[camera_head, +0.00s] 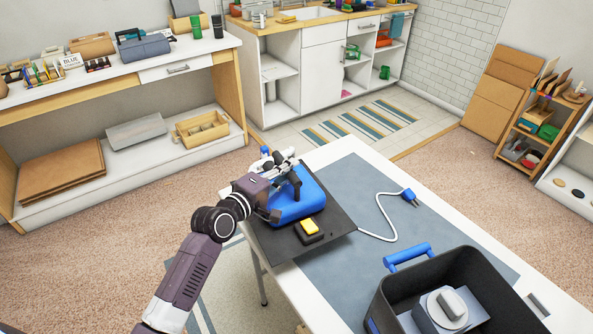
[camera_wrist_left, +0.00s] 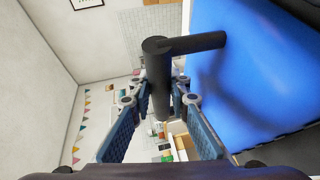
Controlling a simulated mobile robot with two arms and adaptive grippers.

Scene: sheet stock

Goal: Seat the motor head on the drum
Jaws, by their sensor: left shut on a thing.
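The blue motor head (camera_head: 303,207) sits on or just above a dark board on the table, at the centre of the head view. In the left wrist view its blue side (camera_wrist_left: 240,85) fills the right, with a black bar-shaped handle (camera_wrist_left: 160,75) sticking out. My left gripper (camera_head: 287,172) is at the motor head's upper left side, with its fingers either side of that handle, shut on it. The black drum (camera_head: 375,305) stands open at the lower right of the head view, apart from the motor head. My right gripper is not in view.
A black-and-yellow piece (camera_head: 309,229) lies on the dark board (camera_head: 270,243). A white cord with a blue plug (camera_head: 409,197) lies on the grey mat (camera_head: 340,270).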

